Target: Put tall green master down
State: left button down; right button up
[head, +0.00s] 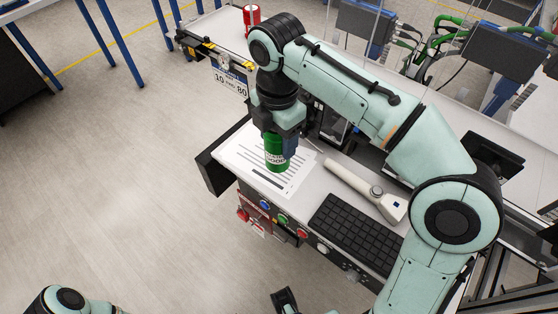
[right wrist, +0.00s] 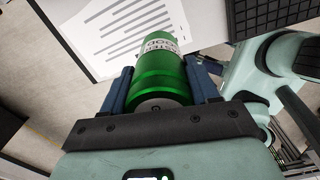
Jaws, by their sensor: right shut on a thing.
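The tall green master (head: 276,153) is a green cylinder with a white label. My right gripper (head: 290,145) is shut on it, with the blue fingers on either side. In the head view it appears upright over the printed sheet (head: 252,158) on the white desk. I cannot tell whether its base touches the sheet. In the right wrist view the green master (right wrist: 158,75) sits between the two blue fingers of my right gripper (right wrist: 158,88), its far end over the sheet (right wrist: 112,28).
A white handheld scanner (head: 365,190) and a black keyboard (head: 355,233) lie right of the sheet. Coloured buttons (head: 283,219) line the desk front. A red cylinder (head: 251,16) stands on the conveyor behind. Bare floor is at the left.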

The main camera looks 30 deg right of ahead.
aim_at(278, 156)
jog(key=shift+f+b, duration=0.8)
jog(key=shift+f, duration=2.25)
jog(key=shift+f, duration=0.1)
jog(key=o, duration=1.4)
notch_tip(278, 156, up, 12)
jog(key=p, duration=0.4)
